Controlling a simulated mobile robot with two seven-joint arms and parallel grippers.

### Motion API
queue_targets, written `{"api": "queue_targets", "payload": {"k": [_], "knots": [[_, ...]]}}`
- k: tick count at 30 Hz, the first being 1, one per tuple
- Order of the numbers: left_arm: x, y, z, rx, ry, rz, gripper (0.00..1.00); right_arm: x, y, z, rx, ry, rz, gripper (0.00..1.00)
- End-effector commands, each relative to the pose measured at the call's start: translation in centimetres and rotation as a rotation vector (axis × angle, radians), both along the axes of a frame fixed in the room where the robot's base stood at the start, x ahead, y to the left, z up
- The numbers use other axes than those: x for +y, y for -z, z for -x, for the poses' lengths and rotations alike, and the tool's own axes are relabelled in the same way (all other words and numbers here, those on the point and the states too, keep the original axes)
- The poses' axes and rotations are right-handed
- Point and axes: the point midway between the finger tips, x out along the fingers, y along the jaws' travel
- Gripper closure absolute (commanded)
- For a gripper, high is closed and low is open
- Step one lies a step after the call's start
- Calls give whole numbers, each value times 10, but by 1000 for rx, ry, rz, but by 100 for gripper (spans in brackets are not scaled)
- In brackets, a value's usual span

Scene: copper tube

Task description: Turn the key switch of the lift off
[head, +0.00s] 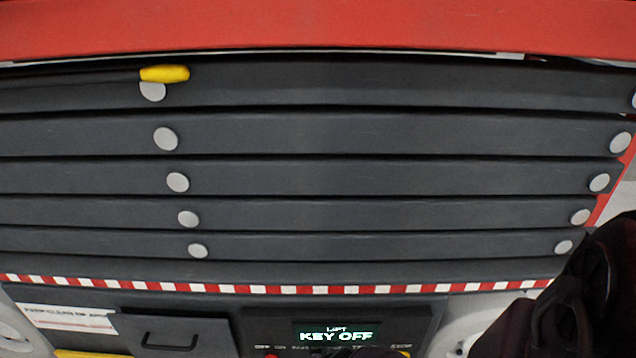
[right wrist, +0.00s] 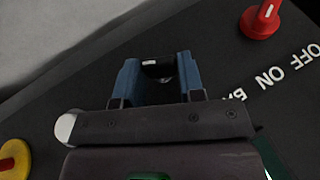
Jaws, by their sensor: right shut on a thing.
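The lift's display (head: 335,335) reads "LIFT KEY OFF" in the head view. A red switch (right wrist: 262,18) with a raised handle and white mark stands beside the OFF and ON lettering in the right wrist view; its top also shows at the bottom edge of the head view (head: 271,355). My right gripper (right wrist: 155,72) is away from this red switch. Its blue fingers are shut on a dark knob (right wrist: 153,68) with a white mark, mostly hidden between them. I cannot tell what this knob is. My left gripper is not in view.
A yellow base with a red button (right wrist: 14,160) stands at the lower left of the right wrist view. The panel (head: 430,310) lies below a red-and-white striped edge (head: 300,289). Dark slats (head: 380,180) with grey discs fill the head view. My right arm covers the lower right.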

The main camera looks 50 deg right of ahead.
Motion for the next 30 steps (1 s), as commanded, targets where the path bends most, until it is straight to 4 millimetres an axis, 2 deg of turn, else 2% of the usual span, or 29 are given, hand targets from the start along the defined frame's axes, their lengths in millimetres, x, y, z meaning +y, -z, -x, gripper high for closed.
{"api": "queue_targets", "payload": {"k": [8,17,30], "knots": [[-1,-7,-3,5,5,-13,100,-3,-5,-6,38,6,46,88],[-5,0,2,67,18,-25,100,-1,-4,-5,127,3,115,88],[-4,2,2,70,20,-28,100,4,1,-3,265,-4,220,88]]}}
